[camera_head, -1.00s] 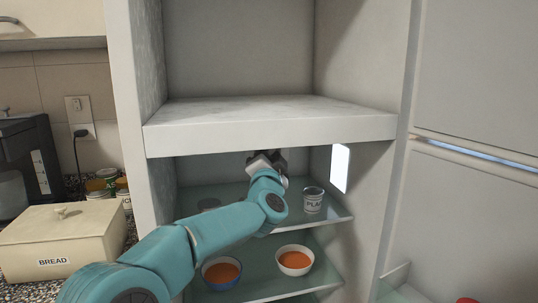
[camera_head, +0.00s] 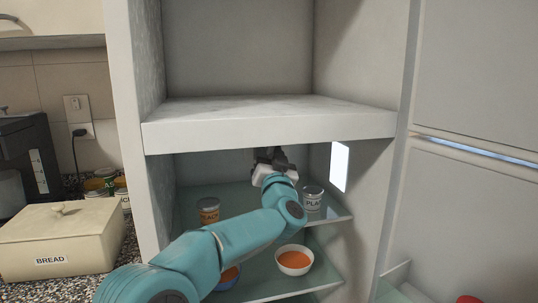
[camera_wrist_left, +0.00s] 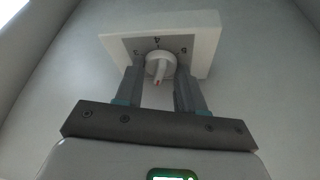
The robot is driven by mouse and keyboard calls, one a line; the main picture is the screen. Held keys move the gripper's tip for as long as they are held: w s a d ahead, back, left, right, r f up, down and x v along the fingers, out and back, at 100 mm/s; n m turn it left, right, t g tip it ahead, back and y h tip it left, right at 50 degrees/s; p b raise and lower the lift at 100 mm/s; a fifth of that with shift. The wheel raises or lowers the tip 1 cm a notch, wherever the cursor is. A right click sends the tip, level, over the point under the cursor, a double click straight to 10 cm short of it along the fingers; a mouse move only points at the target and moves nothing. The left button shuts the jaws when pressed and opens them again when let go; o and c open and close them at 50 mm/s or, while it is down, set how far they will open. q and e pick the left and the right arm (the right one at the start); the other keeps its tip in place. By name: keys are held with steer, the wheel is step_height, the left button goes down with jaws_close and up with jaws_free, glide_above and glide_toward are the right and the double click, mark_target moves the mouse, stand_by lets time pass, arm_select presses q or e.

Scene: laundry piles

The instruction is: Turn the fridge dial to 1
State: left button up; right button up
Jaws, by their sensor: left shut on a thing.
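The fridge dial (camera_wrist_left: 160,66) is a round white knob on a pale box with a grey face, seen in the left wrist view. A red mark on the knob points down toward my gripper. In the head view my left gripper (camera_head: 270,160) is at the back of the open fridge, under the thick white upper shelf. The dial is hidden there. My right gripper is not in view.
Bowls of orange food (camera_head: 295,261) stand on the lower shelf. A lit white panel (camera_head: 340,166) is on the right wall. A bread box (camera_head: 60,235) is on the counter.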

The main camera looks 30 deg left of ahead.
arm_select(q)
steer(key=shift+w+d+f+n+g+y, duration=0.1)
steer(key=shift+n+g+y, duration=0.35)
steer(key=shift+n, duration=0.75)
steer(key=shift+n+g+y, duration=0.35)
steer(key=shift+n+y, duration=0.1)
steer(key=shift+n, duration=1.05)
steer(key=o, duration=1)
steer(key=b+v, duration=0.2)
steer(key=v, duration=1.4)
steer(key=shift+d+f, duration=0.1)
